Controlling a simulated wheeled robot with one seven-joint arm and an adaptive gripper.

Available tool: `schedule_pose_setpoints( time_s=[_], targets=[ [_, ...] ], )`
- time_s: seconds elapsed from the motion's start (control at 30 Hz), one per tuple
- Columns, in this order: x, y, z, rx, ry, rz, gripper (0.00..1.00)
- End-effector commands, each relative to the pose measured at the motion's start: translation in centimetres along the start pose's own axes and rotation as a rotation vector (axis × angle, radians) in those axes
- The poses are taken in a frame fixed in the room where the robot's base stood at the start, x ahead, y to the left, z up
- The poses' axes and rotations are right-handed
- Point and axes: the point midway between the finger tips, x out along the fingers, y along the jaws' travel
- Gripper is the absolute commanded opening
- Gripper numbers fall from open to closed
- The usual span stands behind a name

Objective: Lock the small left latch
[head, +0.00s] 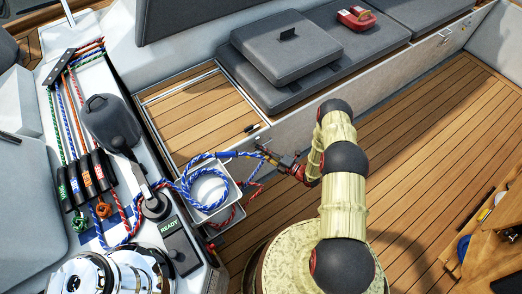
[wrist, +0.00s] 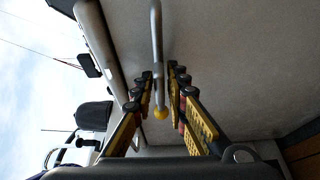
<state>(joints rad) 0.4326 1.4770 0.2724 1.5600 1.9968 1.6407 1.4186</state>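My gripper (wrist: 160,76) is open, with one yellow-and-black finger on each side of the lever. A gap shows on both sides, and I see no clear contact. In the head view my gripper (head: 262,152) is low beside the bench front, near the wooden seat's corner. The latch cannot be made out there.
A grey bin (head: 232,192) with coiled blue and red ropes stands close to my gripper. A small dark fitting (head: 252,128) sits on the bench edge. Another latch (head: 445,37) is farther right along the bench front.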

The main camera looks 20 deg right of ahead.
Motion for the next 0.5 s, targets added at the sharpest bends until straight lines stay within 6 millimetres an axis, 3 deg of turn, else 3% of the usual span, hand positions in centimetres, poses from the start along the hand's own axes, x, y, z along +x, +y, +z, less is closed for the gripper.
schedule_pose_setpoints(
  time_s=[0.2,0.5],
  targets=[
    [-0.01,0.0,0.0,0.0,0.0,0.0,0.01],
    [-0.01,-0.01,0.0,0.0,0.0,0.0,0.0]
  ],
)
